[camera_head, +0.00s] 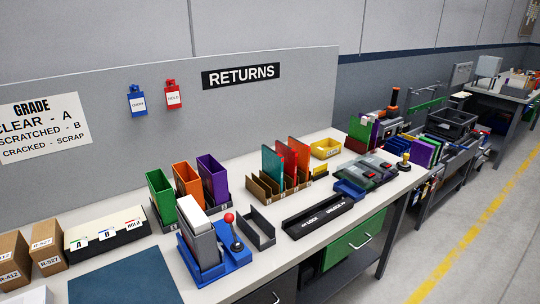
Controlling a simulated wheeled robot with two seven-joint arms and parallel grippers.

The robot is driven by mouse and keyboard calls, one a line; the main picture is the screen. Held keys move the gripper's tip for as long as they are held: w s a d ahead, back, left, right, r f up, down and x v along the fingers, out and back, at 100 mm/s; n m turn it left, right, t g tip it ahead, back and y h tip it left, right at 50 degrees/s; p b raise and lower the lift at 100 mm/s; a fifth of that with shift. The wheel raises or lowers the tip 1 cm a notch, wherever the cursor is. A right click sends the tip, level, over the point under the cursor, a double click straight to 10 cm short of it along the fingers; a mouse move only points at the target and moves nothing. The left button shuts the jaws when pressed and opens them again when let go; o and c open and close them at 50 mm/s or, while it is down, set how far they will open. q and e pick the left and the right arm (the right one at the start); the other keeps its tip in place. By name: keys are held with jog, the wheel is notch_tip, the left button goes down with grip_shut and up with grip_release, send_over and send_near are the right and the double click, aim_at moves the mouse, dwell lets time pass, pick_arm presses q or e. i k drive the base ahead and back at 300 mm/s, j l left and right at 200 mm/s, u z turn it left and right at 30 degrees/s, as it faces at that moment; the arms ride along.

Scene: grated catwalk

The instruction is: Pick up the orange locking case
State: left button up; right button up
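An orange upright open-topped case (191,188) stands on the bench between a green case (161,198) and a purple case (216,183). The three stand in a row in dark holders near the back panel. Its lock, if it has one, is too small to tell. A brown slotted rack (262,187) to the right holds thin upright teal, red and orange pieces; whether any of them is a case I cannot tell. Neither of my grippers is in view.
A blue fixture with a red-knobbed lever (229,218) stands in front of the cases. A grey tray (259,226) and a long black bar (318,214) lie to its right. Brown boxes (12,260) are at left. The floor (455,235) at right is clear.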

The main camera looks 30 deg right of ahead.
aim_at(304, 150)
jog(key=i+l+u, duration=0.3)
jog(key=l, duration=1.15)
jog(key=l+u, duration=0.3)
jog(key=l, duration=1.1)
